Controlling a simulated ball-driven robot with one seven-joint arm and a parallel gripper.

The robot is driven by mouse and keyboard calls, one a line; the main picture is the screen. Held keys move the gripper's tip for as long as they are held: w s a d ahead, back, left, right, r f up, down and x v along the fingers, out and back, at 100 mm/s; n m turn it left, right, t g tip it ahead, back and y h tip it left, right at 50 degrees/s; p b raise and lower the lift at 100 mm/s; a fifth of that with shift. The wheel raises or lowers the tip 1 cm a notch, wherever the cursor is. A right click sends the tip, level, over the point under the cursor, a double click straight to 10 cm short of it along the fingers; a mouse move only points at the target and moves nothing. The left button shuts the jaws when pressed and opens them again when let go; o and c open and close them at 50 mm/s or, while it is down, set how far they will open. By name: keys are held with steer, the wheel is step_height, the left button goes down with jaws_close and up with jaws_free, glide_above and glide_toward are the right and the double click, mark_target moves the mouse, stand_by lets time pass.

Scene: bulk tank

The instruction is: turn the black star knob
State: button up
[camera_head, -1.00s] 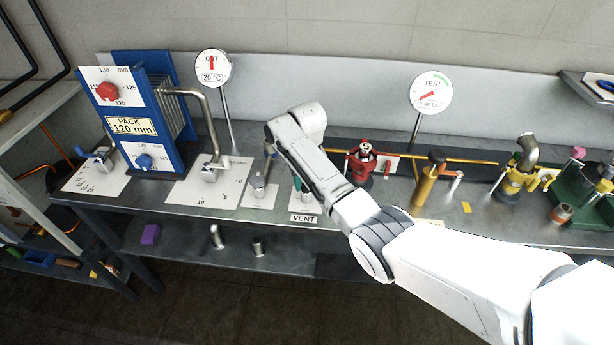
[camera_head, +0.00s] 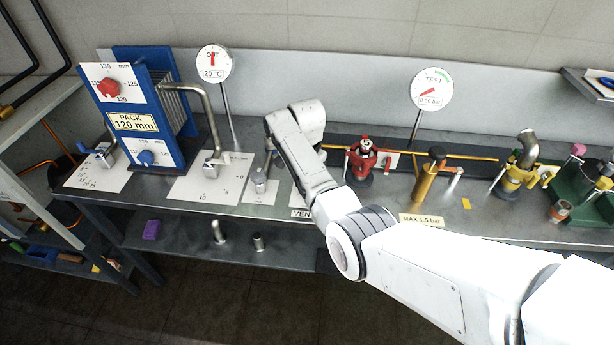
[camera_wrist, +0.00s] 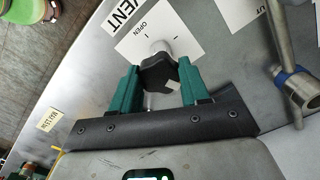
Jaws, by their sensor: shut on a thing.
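The black star knob (camera_wrist: 160,75) shows in the wrist view, on a pale round stem over a white plate (camera_wrist: 130,40) marked OPEN. My gripper (camera_wrist: 158,67) has its two teal fingers on either side of the knob and is shut on it. A small pale mark shows on the knob's near side. In the head view my white arm reaches over the bench and hides the knob and the fingers. The VENT label (camera_head: 299,214) is partly covered by the arm there, and the VENT label also shows in the wrist view (camera_wrist: 124,14).
A lever valve (camera_head: 260,181) stands just left of my arm; its metal pipe and blue collar (camera_wrist: 285,75) are close right of my gripper. A red valve (camera_head: 363,160) and a brass cylinder (camera_head: 427,183) stand to the right. The TEST gauge (camera_head: 432,90) is behind.

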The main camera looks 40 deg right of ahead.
steer(key=shift+w+r+m, duration=0.1)
steer(key=shift+m, duration=2.2)
steer(key=o, duration=1.1)
steer(key=shift+c, duration=0.2)
step_height(320, 180, up, 11)
steer(key=b, duration=0.2)
steer(key=shift+f, duration=0.25)
